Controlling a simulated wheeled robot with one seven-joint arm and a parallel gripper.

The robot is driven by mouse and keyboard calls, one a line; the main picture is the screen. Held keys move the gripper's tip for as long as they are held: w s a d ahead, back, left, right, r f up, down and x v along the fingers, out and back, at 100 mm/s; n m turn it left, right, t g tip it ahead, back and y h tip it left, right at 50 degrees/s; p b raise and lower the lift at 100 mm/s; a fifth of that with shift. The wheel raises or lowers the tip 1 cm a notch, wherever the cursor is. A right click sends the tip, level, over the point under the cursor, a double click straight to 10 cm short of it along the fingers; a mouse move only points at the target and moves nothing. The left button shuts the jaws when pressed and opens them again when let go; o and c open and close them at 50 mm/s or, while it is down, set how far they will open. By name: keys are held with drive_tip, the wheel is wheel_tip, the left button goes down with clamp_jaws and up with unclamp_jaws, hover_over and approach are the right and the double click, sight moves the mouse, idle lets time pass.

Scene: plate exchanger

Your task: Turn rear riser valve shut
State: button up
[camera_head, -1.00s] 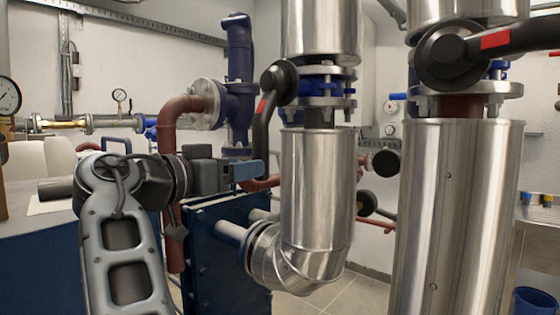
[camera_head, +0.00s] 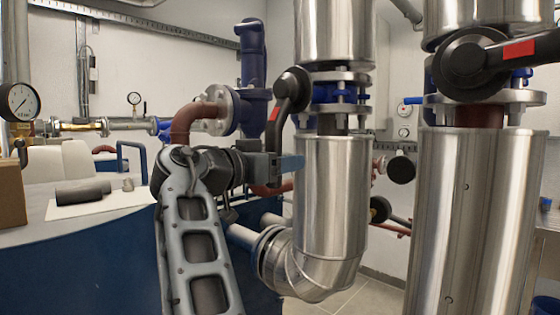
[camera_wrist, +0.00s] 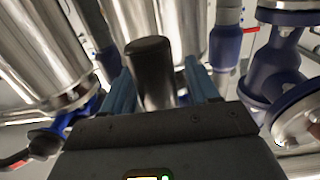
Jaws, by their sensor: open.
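The rear riser valve has a black lever (camera_head: 283,118) with a red band, on the nearer-to-middle shiny pipe. Its hub is at the blue flanged valve body (camera_head: 335,93), and the lever hangs down, slightly tilted left. My gripper (camera_head: 290,162) is at the lower end of the lever, left of the pipe. In the wrist view, the dark rounded lever end (camera_wrist: 150,65) stands between my two open blue fingers (camera_wrist: 162,90), with a gap visible on its right. I cannot tell whether the left finger touches it.
A thicker shiny riser (camera_head: 475,220) stands at right with another black lever (camera_head: 500,60), red-banded and roughly horizontal. A dark blue flanged valve (camera_head: 250,100) and red-brown pipe (camera_head: 190,120) are behind my arm. A pipe elbow (camera_head: 300,270) lies below my gripper.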

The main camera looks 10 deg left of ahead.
clamp_jaws()
idle(0.4)
drive_tip(key=shift+d, duration=0.1)
